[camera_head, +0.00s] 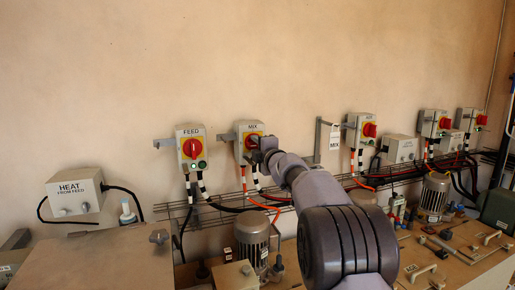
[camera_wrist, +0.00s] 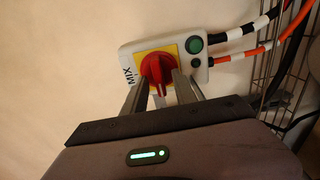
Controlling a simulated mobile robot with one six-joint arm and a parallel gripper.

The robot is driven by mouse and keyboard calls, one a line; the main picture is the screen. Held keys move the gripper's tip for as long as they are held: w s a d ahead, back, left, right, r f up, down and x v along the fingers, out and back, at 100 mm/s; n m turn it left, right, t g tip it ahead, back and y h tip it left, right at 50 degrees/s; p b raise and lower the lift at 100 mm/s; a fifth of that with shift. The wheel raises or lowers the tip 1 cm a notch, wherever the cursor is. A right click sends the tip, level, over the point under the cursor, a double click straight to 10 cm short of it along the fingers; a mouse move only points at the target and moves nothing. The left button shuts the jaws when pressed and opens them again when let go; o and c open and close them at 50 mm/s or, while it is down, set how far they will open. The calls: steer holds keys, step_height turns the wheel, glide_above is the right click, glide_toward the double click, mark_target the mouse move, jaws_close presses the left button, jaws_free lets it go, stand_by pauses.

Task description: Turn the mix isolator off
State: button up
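The mix isolator (camera_head: 241,145) is a pale box on the wall labelled MIX, with a red rotary handle on a yellow plate. In the wrist view the isolator (camera_wrist: 205,42) fills the upper middle, with its red handle (camera_wrist: 157,68) in front of my gripper (camera_wrist: 160,90). The two fingers stand apart, one on each side of the handle's near end. Whether they touch it I cannot tell. A green button (camera_wrist: 194,45) and a small dark button sit beside the handle. In the head view my arm and gripper (camera_head: 264,146) cover part of the handle.
The feed isolator (camera_head: 191,148) is on the wall to the left, with more red-handled isolators (camera_head: 365,130) to the right. Cables run below to a wire tray (camera_head: 225,207). A motor (camera_head: 252,237) stands beneath. The wall above is clear.

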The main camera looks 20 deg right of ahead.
steer(key=s+b, duration=0.2)
steer(key=s, duration=1.5)
steer(key=shift+s, duration=0.2)
steer(key=s+a+f+m+g, duration=0.4)
steer(key=s+a+f+m, duration=0.2)
steer(key=s, duration=0.6)
steer(key=s+a+f+m+g+y+b, duration=0.1)
steer(key=s+a+f+m+g, duration=0.3)
steer(key=s+a+f+m, duration=0.3)
steer(key=s+a+f+m+g+y, duration=0.1)
steer(key=s+a+f+m+g, duration=0.3)
steer(key=s, duration=1.3)
step_height(320, 180, down, 6)
steer(key=a+m, duration=0.3)
steer(key=m, duration=0.2)
steer(key=shift+s+m+b, duration=0.3)
steer(key=shift+s+b, duration=0.05)
steer(key=shift+s, duration=0.05)
